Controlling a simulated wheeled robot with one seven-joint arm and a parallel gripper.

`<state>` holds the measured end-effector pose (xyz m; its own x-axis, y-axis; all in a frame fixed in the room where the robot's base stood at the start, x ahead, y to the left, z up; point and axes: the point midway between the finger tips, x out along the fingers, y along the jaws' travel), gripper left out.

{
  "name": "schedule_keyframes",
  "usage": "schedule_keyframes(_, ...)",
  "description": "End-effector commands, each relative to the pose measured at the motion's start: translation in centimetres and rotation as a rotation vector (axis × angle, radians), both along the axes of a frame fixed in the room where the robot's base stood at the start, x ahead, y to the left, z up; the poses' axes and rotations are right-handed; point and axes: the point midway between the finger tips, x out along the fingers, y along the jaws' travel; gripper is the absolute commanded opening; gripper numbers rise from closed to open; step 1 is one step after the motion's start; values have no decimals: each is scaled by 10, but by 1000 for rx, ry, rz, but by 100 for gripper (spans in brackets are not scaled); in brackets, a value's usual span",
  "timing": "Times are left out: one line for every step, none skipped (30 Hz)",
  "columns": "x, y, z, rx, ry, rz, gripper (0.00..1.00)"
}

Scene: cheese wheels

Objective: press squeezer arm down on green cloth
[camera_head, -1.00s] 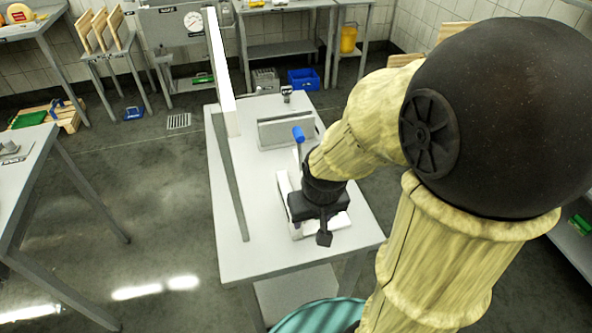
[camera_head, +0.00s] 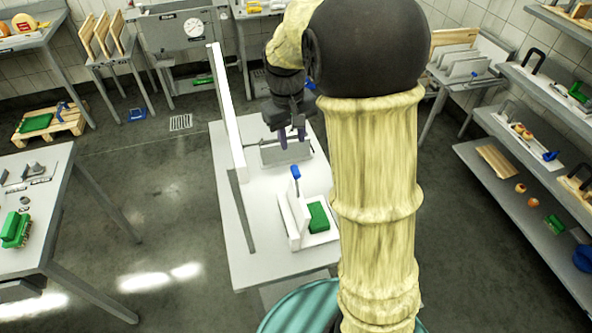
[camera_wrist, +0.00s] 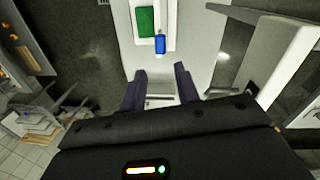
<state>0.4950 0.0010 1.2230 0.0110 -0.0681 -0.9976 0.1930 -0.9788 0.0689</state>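The white squeezer (camera_head: 295,227) stands on the near part of the white table. Its lever stands upright with a blue handle end (camera_head: 296,172). The green cloth (camera_head: 318,217) is a folded block lying on the squeezer's tray, beside the raised lever. In the wrist view the green cloth (camera_wrist: 146,22) and the blue handle (camera_wrist: 160,44) show at the top, beyond my fingertips. My gripper (camera_head: 292,138) is beyond the squeezer, above the grey block on the table. In the wrist view my gripper (camera_wrist: 160,72) has its fingers apart with nothing between them.
A tall white panel (camera_head: 227,110) rises along the table's left edge. A grey block (camera_head: 285,152) stands behind the squeezer. A teal round bin (camera_head: 300,308) is at the table's near end. Shelves (camera_head: 540,110) stand at the right and another table (camera_head: 40,200) at the left.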

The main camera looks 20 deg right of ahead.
Motion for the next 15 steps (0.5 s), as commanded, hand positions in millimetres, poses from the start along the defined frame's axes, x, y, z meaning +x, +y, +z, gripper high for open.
schedule_keyframes(0,0,0,0,1,1,32)
schedule_keyframes(0,0,-1,0,1,1,32)
schedule_keyframes(0,0,-1,0,0,1,32)
schedule_keyframes(0,0,-1,0,0,2,32)
schedule_keyframes(0,1,-1,0,0,2,32)
schedule_keyframes(0,1,-1,0,0,3,32)
schedule_keyframes(0,1,-1,0,0,3,32)
schedule_keyframes(0,1,-2,0,0,3,32)
schedule_keyframes(0,1,-2,0,0,4,32)
schedule_keyframes(0,2,-3,0,0,4,32)
schedule_keyframes(0,2,-4,0,1,4,32)
schedule_keyframes(0,2,-6,0,1,4,32)
schedule_keyframes(0,2,-9,0,1,4,32)
schedule_keyframes(0,1,-11,0,1,5,32)
schedule_keyframes(0,1,-15,0,2,5,32)
